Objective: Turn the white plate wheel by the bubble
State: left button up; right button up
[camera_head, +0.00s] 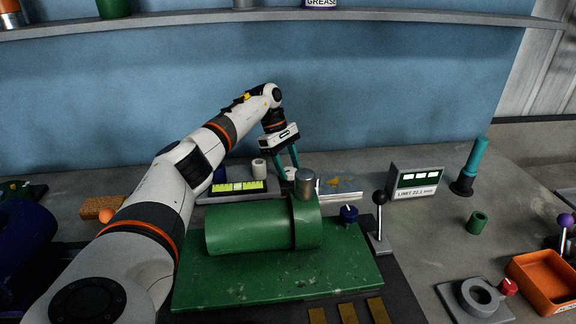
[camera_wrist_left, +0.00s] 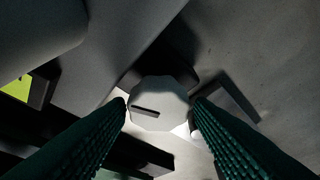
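The white plate wheel (camera_wrist_left: 158,104) is a faceted disc with a dark slot across its face. In the head view it shows small and pale (camera_head: 288,174), behind the green cylinder. The bubble level (camera_head: 238,187) is a yellow-green strip with dark marks in a dark frame, left of the wheel. My left gripper (camera_head: 288,168) reaches down over the wheel with its teal fingers apart. In the left wrist view the fingertips (camera_wrist_left: 158,105) stand on either side of the wheel, very close to its edge; I cannot tell whether they touch it. My right gripper is not in view.
A green machine cylinder (camera_head: 250,228) on a green base (camera_head: 290,275) stands in front of the wheel, with a metal knob on top. A black-balled lever (camera_head: 380,215) and a display box (camera_head: 414,181) stand to the right. An orange tray (camera_head: 545,284) lies at the far right.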

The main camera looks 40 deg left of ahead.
pick_arm(q)
jog(key=v, duration=1.2)
dwell(0.6)
